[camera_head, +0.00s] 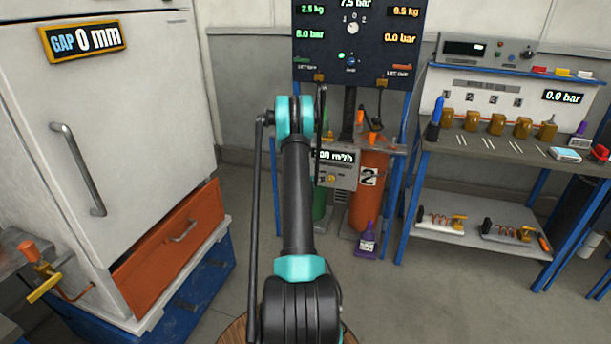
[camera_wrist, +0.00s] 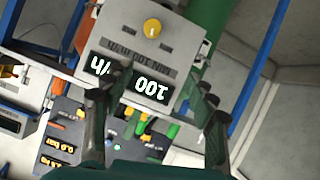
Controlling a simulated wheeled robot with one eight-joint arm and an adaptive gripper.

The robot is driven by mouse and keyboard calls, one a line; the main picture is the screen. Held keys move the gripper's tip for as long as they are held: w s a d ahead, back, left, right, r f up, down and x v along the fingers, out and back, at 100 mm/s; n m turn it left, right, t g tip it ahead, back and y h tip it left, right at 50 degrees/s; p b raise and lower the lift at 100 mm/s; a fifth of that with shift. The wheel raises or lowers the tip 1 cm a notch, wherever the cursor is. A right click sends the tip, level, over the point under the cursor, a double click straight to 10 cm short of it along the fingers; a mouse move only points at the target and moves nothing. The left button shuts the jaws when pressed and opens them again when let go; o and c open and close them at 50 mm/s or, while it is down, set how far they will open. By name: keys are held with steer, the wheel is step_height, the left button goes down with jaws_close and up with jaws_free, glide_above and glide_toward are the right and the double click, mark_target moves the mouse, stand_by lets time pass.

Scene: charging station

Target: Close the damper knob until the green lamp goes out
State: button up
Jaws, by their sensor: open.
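A grey box with a yellow knob (camera_wrist: 152,28) and a lit display (camera_wrist: 130,82) reading 100 m³/h fills the upper wrist view, upside down. In the head view, the same box (camera_head: 342,181) with its yellow knob (camera_head: 331,178) stands partly behind my arm. I cannot read the knob's label or tell whether it is the damper knob. My gripper (camera_wrist: 161,84) is open and empty, fingers apart in front of the display, not touching the knob. A green lamp (camera_head: 341,56) is lit on the dark panel. My gripper is hard to make out in the head view.
A workbench (camera_head: 458,151) stands right, a white cabinet (camera_head: 120,130) left.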

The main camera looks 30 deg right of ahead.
steer(key=s+a+r+y, duration=0.1)
steer(key=a+r, duration=0.4)
steer(key=a, duration=0.1)
steer(key=shift+s+r+n, duration=0.2)
steer(key=shift+r+n, duration=0.1)
steer(key=shift+r, duration=0.1)
steer(key=s+a+r+n+y, duration=0.1)
steer(key=s+a+r, duration=0.3)
steer(key=a, duration=0.3)
steer(key=s+a+r+n+g+y, duration=0.1)
steer(key=s+a+r+y, duration=0.15)
steer(key=s+a, duration=0.35)
steer(key=s+a+r+n+y, duration=0.1)
steer(key=s+a+r, duration=0.25)
steer(key=a, duration=0.45)
steer(key=s+a+n+g+y, duration=0.1)
steer(key=s+a+n+y, duration=0.1)
steer(key=s+a, duration=0.7)
steer(key=s+a+f+n+g+y, duration=0.1)
steer(key=s+a+n+y, duration=0.1)
steer(key=s+a, duration=0.8)
steer(key=s, duration=0.7)
steer(key=shift+a+f+g, duration=0.2)
steer(key=shift+f+g, duration=0.1)
steer(key=shift+y, duration=0.25)
